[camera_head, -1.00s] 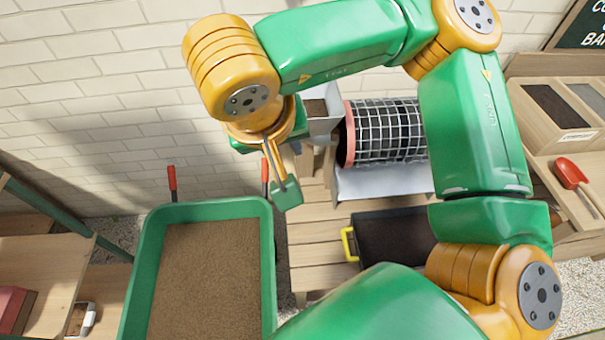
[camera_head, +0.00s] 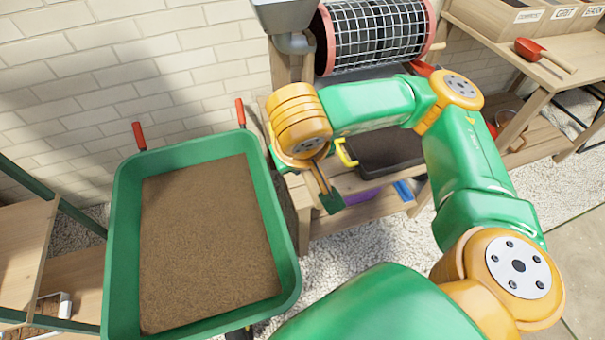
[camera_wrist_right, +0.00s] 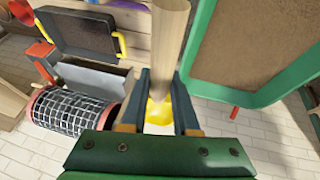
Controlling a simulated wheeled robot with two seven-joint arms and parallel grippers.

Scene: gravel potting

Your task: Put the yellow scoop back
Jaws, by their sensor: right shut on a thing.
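My right gripper (camera_head: 325,190) hangs between the wheelbarrow and the wooden bench, its tips pointing down. In the right wrist view its two dark fingers (camera_wrist_right: 163,100) are shut on the yellow scoop. The scoop's wooden handle (camera_wrist_right: 170,40) runs up out of the fingers, and a bright yellow part (camera_wrist_right: 157,112) shows between them. The rest of the scoop is hidden, and I cannot make out its yellow part in the head view. My left gripper is not in view.
A green wheelbarrow (camera_head: 118,250) full of brown soil stands left of my gripper. A black tray with a yellow handle (camera_head: 346,152) sits on the bench, below a mesh drum (camera_head: 375,35). A red scoop (camera_head: 531,49) lies on the right-hand bench near labelled bins.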

